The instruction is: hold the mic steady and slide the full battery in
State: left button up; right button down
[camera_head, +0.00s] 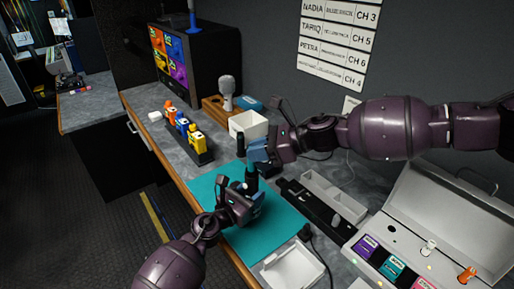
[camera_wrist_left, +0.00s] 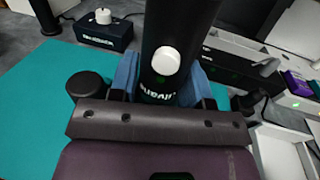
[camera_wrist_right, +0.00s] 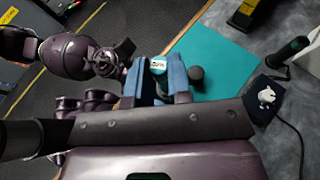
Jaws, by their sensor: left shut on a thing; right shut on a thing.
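My left gripper (camera_head: 245,198) is shut on the dark microphone (camera_head: 251,178), held upright above the teal mat (camera_head: 207,192). In the left wrist view the mic's dark body (camera_wrist_left: 160,28) has a round white button and pale green lettering, between blue fingers. My right gripper (camera_head: 262,155) is shut just above the mic. In the right wrist view its blue fingers (camera_wrist_right: 160,82) hold a small piece with a teal and white label (camera_wrist_right: 158,66), apparently the battery. The fingers hide most of it. I cannot tell whether it touches the mic.
A second black cylinder (camera_head: 241,144) stands behind the mat. A rack (camera_head: 190,140) with orange, blue and yellow items is at the left. A white box (camera_head: 248,125) stands behind. A charger with coloured labels (camera_head: 390,264) and an open white case (camera_head: 292,265) are at the right.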

pick_arm(q)
jog(key=shift+f, duration=0.15)
pick_arm(e)
jog(key=shift+f, duration=0.85)
jog(key=c, duration=1)
grip_release()
jog(key=shift+d, duration=0.1)
jog(key=v, duration=1.2)
pick_arm(q)
jog(key=o, duration=1.2)
